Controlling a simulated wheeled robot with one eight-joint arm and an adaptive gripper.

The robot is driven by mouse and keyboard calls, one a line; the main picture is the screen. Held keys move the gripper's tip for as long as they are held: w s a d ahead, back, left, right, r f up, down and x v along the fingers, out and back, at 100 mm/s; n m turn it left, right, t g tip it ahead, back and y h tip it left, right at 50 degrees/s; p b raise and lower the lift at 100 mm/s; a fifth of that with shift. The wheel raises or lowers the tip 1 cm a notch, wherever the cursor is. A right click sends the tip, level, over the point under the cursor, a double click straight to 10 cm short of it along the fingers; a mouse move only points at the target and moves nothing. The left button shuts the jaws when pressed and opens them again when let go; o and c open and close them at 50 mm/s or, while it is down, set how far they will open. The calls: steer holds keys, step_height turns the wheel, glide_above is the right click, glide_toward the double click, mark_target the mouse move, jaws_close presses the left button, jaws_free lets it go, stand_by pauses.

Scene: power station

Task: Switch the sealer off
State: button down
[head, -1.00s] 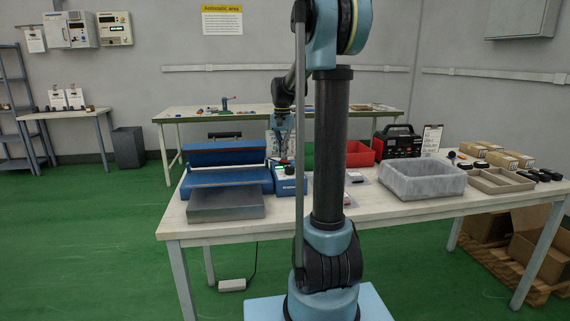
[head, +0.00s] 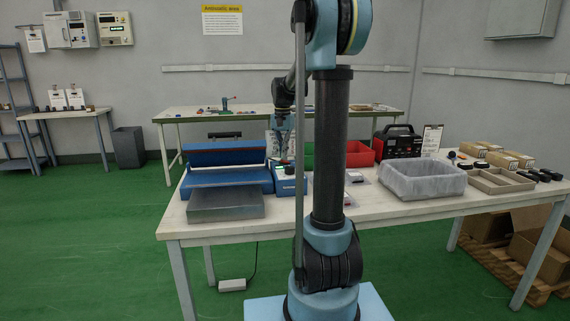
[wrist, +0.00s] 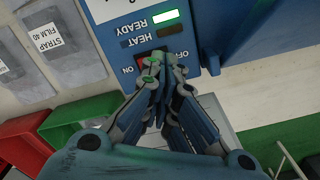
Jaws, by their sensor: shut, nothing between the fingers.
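The sealer (head: 226,179) is a blue machine with a raised lid at the left of the near table. Its blue control box (head: 290,185) stands at its right side. In the wrist view the control panel (wrist: 196,55) appears upside down, with the READY lamp (wrist: 166,16) lit green and the HEAT lamp dark. The red switch (wrist: 142,76) sits between the words ON and OFF, mostly hidden by my fingers. My gripper (wrist: 157,72) is shut and empty, its tips over or against the switch. I cannot tell which way the switch is tipped.
A grey metal block (head: 225,206) lies in front of the sealer. Green and red bins (head: 360,153), a translucent tub (head: 422,180) and a black-and-red device (head: 397,143) stand to the right. Film packs (wrist: 50,40) lie beside the control box.

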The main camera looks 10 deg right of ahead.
steer(key=shift+f, duration=1)
stand_by(0.7)
steer(key=shift+r, duration=3.5)
